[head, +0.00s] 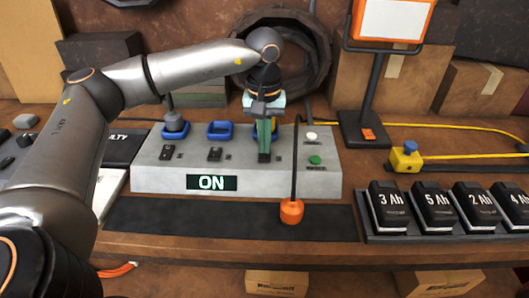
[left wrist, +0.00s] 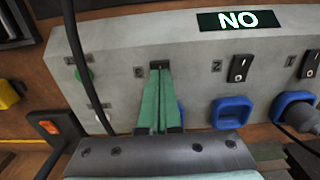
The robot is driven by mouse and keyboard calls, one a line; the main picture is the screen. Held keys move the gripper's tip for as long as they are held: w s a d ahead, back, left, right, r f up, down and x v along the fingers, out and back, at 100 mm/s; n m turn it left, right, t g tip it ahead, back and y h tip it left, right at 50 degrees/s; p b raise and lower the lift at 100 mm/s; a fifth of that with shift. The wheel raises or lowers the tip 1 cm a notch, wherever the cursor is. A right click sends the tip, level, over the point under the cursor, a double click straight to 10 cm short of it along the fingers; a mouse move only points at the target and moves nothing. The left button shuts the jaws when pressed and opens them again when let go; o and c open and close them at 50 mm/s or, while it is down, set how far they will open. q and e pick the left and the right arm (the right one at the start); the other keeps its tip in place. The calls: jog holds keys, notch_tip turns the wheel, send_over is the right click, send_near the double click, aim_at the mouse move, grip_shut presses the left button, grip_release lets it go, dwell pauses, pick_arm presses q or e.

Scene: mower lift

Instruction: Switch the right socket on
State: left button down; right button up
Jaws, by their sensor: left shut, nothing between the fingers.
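The grey socket panel (head: 235,178) stands on the bench with three blue sockets in a row and a switch by each. Its display (head: 212,182) reads ON. The right socket (head: 259,134) is mostly behind my left gripper (head: 264,153); a blue sliver of it shows in the left wrist view (left wrist: 180,114). My left gripper's green fingers (left wrist: 160,75) are shut and empty, with their tips at the right switch's place. They cover nearly all of that switch, so its position and any contact cannot be told. My right gripper is out of view.
A plug sits in the left socket (head: 175,130); the middle socket (head: 220,131) is empty. A black cable with an orange end (head: 291,211) hangs close right of my gripper. White (head: 311,136) and green (head: 315,160) buttons are beyond it. Batteries (head: 388,208) stand at right.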

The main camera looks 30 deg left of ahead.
aim_at(264, 157)
pick_arm(q)
jog(key=shift+f+b, duration=0.6)
jog(key=shift+f, duration=0.35)
dwell(0.8)
jog(key=shift+r+p, duration=2.9)
jog(key=shift+r, duration=0.65)
jog(key=shift+s+f, duration=0.1)
